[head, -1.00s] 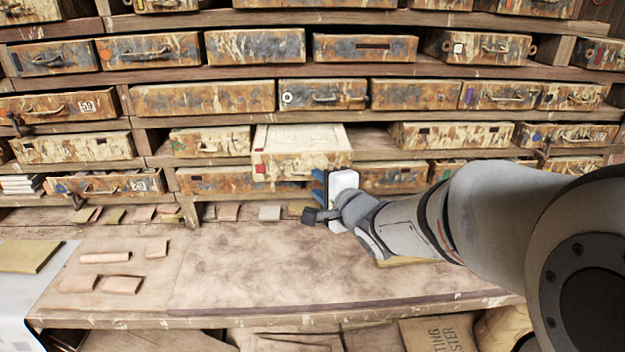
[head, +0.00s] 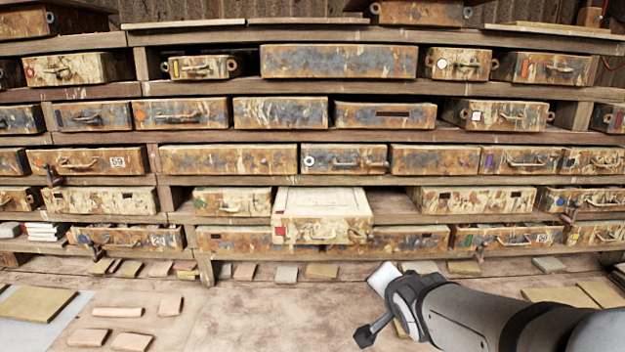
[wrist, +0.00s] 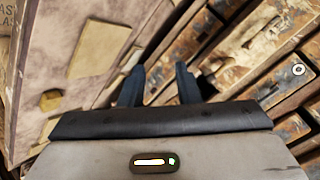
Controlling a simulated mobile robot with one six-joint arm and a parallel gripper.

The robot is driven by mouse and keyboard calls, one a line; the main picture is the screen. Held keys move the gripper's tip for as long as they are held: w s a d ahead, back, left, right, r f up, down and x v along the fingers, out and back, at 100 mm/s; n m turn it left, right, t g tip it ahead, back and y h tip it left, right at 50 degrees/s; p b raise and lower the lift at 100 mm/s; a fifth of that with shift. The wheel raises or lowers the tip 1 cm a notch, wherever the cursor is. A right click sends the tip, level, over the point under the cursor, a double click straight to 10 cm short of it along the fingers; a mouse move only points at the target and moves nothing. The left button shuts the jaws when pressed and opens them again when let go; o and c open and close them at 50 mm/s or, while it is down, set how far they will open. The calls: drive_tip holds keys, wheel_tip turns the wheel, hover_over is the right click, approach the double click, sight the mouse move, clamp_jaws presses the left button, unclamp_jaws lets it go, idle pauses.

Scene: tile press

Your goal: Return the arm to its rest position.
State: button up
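My gripper (wrist: 158,85) shows in the wrist view with its two dark fingers apart and nothing between them. In the head view my arm reaches in from the lower right, and its wrist end is low over the right part of the bench, in front of the shelves. The fingers are mostly hidden there. A pale cream case (head: 322,212) with a red mark sticks out of a lower shelf, to the left of my arm and apart from it.
Shelves of rusty, worn cases (head: 338,61) fill the back. The wooden bench (head: 265,318) bears clay pieces (head: 118,312) at left and flat tiles (head: 36,303) at the left edge. More tiles (head: 575,295) lie at right near my arm. The bench middle is mostly clear.

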drive_tip(key=s+f+n+g, duration=0.2)
drive_tip(key=s+n+g, duration=0.2)
drive_tip(key=s, duration=0.4)
drive_tip(key=s+f+n+g, duration=0.2)
drive_tip(key=s+n, duration=0.3)
drive_tip(key=s, duration=0.4)
drive_tip(key=shift+d+g, duration=0.3)
drive_tip(key=shift+g, duration=0.6)
drive_tip(key=shift+f, duration=0.1)
idle(0.5)
